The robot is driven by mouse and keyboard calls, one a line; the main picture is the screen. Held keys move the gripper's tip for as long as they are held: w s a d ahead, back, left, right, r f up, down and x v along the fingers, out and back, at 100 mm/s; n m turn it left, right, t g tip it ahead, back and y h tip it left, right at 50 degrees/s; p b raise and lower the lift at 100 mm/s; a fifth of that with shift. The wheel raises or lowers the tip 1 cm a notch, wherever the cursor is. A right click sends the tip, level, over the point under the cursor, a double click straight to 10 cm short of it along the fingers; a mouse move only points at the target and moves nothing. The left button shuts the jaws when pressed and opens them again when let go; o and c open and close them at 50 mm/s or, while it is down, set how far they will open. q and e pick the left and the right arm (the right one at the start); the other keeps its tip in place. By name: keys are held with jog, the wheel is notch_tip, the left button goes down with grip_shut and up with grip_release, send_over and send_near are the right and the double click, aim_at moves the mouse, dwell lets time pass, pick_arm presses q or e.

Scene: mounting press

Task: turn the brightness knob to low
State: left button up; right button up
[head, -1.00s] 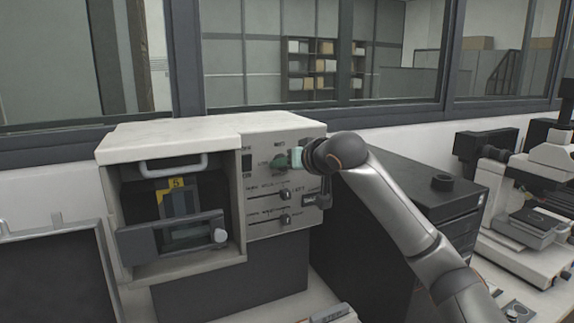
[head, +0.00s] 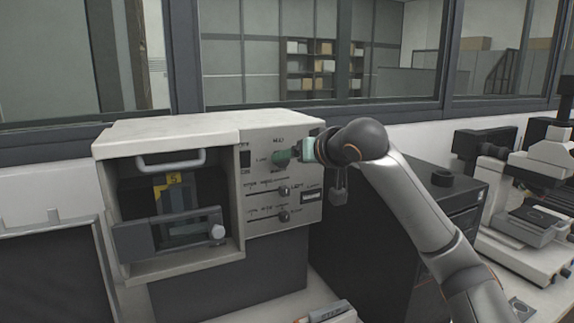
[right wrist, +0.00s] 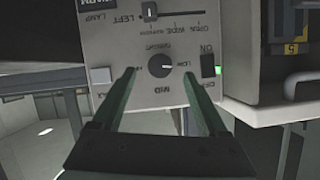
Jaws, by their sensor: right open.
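The brightness knob (right wrist: 160,65) is a small round dark knob on the pale control panel (right wrist: 205,28), seen upside down in the right wrist view. A light pointer mark on it faces the LOW label at the right. MID is printed below it, and the label at the left is partly covered by a finger. My right gripper (right wrist: 158,76) is open, its green fingers on either side of the knob and apart from it. In the head view my right gripper (head: 283,157) is in front of the panel's upper part and hides the knob. My left gripper is not in view.
Sliders (head: 284,191) sit below the knob, and a dark rocker switch (right wrist: 208,66) is beside it. The press's open bay with a handle (head: 171,162) is left of the panel. A black cabinet (head: 405,225) and a microscope (head: 540,170) stand at the right.

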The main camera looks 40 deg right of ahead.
jog(key=b+v, duration=0.1)
jog(key=v, duration=0.7)
dwell(0.4)
